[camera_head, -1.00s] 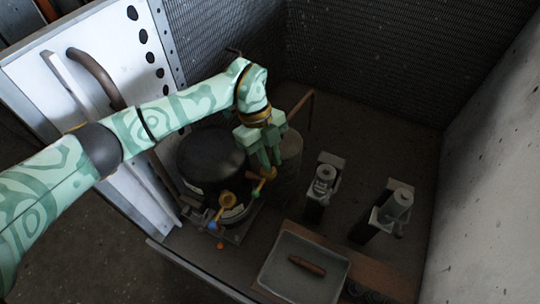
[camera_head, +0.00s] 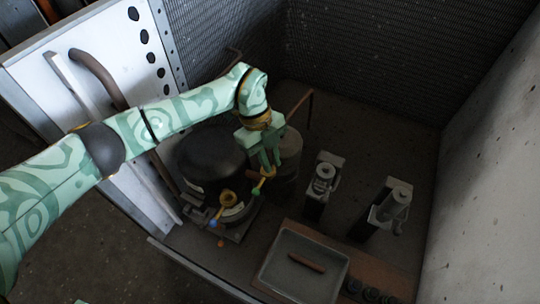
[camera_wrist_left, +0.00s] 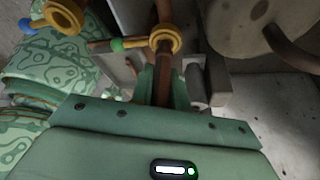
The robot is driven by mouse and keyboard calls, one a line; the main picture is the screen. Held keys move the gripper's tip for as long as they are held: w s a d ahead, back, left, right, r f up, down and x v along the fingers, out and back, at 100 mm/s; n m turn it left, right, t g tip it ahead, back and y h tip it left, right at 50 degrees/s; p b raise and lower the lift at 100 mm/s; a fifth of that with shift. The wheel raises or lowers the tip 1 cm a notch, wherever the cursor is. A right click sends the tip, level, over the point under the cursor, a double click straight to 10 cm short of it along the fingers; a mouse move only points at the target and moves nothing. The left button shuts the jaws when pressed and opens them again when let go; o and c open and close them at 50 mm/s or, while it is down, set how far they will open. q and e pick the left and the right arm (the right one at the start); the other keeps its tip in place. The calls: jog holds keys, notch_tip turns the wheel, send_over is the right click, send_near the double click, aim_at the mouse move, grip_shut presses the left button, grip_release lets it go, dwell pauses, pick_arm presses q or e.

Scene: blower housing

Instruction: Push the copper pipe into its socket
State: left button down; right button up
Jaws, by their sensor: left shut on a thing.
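My left gripper (camera_head: 267,161) points down beside the dark round vessel (camera_head: 208,155). It is shut on a copper pipe, which shows as a brown rod (camera_wrist_left: 163,72) between the fingers in the left wrist view. A brass collar (camera_wrist_left: 165,38) sits at the pipe's far end, beside a valve handle with a green ball (camera_wrist_left: 117,44); the green ball also shows in the head view (camera_head: 256,190). The fingers hide much of the pipe, and I cannot tell whether it is seated in a socket. My right gripper is not in view.
A second brass valve (camera_head: 227,198) with a blue ball (camera_head: 212,222) is close by on the left. A grey tray (camera_head: 272,276) holds a loose brown rod (camera_head: 307,262). Two metal fittings (camera_head: 323,178) (camera_head: 395,200) stand to the right. Housing walls enclose the area.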

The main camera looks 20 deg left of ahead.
pick_arm(q)
jog(key=shift+f, duration=0.3)
dwell(0.4)
jog(key=shift+f, duration=0.35)
jog(key=shift+f, duration=0.1)
dwell(0.6)
jog(key=c, duration=0.8)
grip_release()
